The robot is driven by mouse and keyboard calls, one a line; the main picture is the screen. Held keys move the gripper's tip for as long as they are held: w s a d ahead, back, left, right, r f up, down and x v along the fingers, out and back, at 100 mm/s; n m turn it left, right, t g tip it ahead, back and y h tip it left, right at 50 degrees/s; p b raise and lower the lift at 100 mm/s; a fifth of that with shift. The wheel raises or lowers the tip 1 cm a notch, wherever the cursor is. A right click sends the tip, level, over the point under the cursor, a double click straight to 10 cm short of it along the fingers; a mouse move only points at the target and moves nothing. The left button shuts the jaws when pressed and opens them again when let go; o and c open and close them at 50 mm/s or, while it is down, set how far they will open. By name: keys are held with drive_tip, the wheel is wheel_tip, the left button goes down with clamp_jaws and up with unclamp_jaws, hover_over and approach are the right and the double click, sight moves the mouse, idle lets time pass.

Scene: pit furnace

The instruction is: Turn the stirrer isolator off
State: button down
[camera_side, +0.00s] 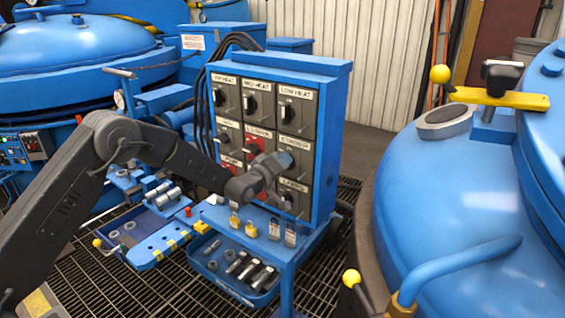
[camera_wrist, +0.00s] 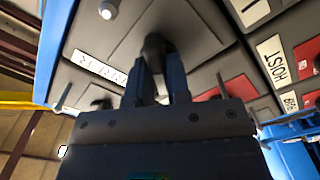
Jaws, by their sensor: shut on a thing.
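The blue isolator panel (camera_side: 327,150) stands upright in the middle of the side view, with several grey switch boxes in rows. The stirrer isolator (camera_side: 296,150) is the right-hand box of the middle row. My gripper (camera_side: 284,160) reaches its front from the left and hides its knob in this view. In the wrist view the two fingers of my gripper (camera_wrist: 158,70) are shut on a dark knob (camera_wrist: 155,44) on a grey box face. The label (camera_wrist: 95,68) beside it is hard to read. The knob's exact angle cannot be told.
Neighbouring boxes sit close by, some with red plates, one labelled HOIST (camera_wrist: 271,60). A large blue furnace vessel (camera_side: 450,210) stands to the right.

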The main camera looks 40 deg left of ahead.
drive_tip(key=n, duration=0.3)
drive_tip(key=shift+n, duration=0.4)
drive_tip(key=shift+f+n, duration=0.15)
drive_tip(key=shift+n, duration=1.65)
drive_tip(key=c, duration=1.1)
unclamp_jaws()
drive_tip(key=s, duration=1.4)
drive_tip(key=shift+w, duration=0.1)
